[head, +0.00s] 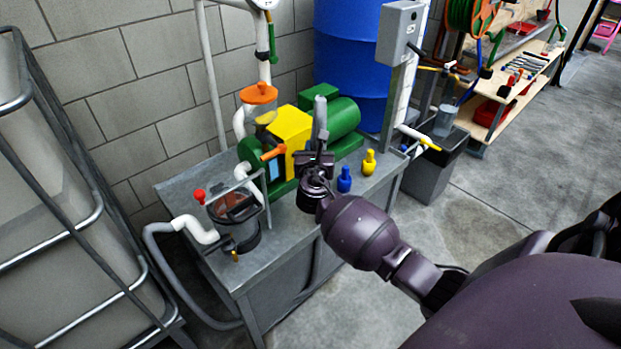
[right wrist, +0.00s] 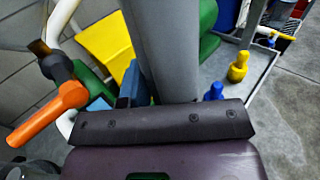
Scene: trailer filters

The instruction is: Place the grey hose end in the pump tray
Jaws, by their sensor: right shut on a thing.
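My right gripper (head: 317,160) is shut on the grey hose end (head: 320,113). The hose end is a short grey cylinder that stands roughly upright in the jaws. In the right wrist view the grey hose end (right wrist: 165,45) rises large behind the dark jaw bar. The gripper is above the pump tray (head: 283,232), a grey metal bench top with raised edges, in front of the green and yellow pump (head: 290,130). The lower part of the hose end is hidden by the gripper. My left gripper is not in view.
A clear-lidded strainer (head: 235,210) with white pipe is at the left. A grey control box (head: 400,32) on a post rises at the back right. A caged tank (head: 50,200) stands left.

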